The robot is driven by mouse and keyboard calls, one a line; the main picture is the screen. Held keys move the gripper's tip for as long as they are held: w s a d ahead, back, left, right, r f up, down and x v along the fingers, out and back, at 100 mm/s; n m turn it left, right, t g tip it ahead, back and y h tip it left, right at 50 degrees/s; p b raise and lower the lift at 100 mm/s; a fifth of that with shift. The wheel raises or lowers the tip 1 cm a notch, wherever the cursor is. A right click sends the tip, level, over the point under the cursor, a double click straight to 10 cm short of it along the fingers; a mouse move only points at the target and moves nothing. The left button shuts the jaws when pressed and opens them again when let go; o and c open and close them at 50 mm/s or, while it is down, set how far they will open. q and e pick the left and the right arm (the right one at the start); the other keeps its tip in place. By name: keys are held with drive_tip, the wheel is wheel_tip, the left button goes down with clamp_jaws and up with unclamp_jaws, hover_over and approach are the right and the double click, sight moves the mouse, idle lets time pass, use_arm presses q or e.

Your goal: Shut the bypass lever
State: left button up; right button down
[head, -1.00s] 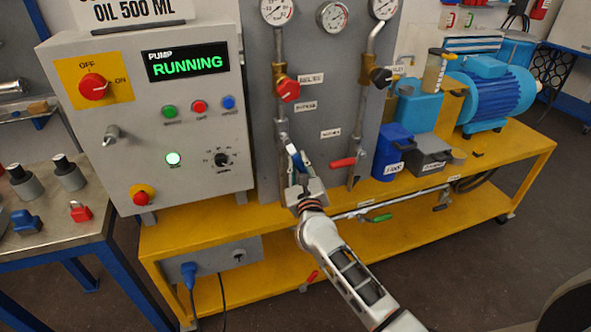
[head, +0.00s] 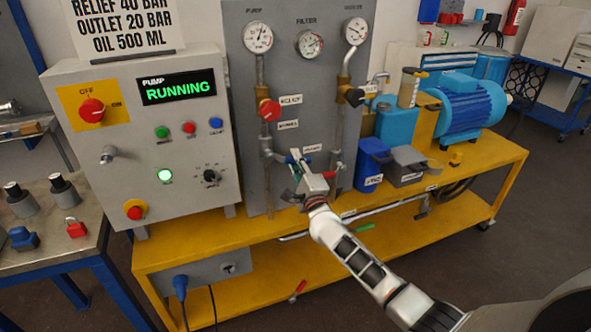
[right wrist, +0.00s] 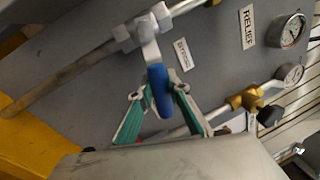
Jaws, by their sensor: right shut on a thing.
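The bypass lever has a blue handle (head: 291,158) on the left pipe of the grey panel. In the head view it points to the right from its valve (head: 267,153), crosswise to the upright pipe. My right gripper (head: 301,163) is shut on this handle. In the right wrist view the blue handle (right wrist: 159,91) sits between the green-padded fingers (right wrist: 158,108), below a silver valve (right wrist: 147,29) and near the bypass label (right wrist: 183,55). The fingers partly hide the handle in the head view. My left gripper is not in view.
A red-handled lever (head: 328,175) is close to the right of my gripper. Above are a red knob (head: 269,111) and gauges (head: 310,44). The control box (head: 150,145) reads RUNNING. A blue container (head: 371,160) stands to the right on the yellow bench (head: 470,185).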

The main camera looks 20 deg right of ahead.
drive_tip(key=shift+d+r+n+y+p, duration=0.1)
drive_tip(key=shift+r+n+y+p, duration=0.25)
drive_tip(key=shift+r+n, duration=0.35)
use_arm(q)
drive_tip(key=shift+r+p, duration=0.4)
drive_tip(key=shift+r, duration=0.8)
use_arm(e)
drive_tip(key=shift+r+n+y, duration=0.25)
drive_tip(key=shift+r+n, duration=0.05)
drive_tip(key=shift+n, duration=0.8)
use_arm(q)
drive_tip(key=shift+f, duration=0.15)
use_arm(e)
drive_tip(key=c, duration=2)
unclamp_jaws()
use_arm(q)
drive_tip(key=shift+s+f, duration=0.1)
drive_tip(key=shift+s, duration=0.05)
use_arm(e)
drive_tip(key=shift+o, duration=0.5)
drive_tip(key=shift+s+f, duration=0.2)
drive_tip(key=shift+s, duration=0.25)
drive_tip(key=s+f, duration=0.2)
drive_tip(key=s, duration=0.9)
drive_tip(key=shift+d, duration=0.2)
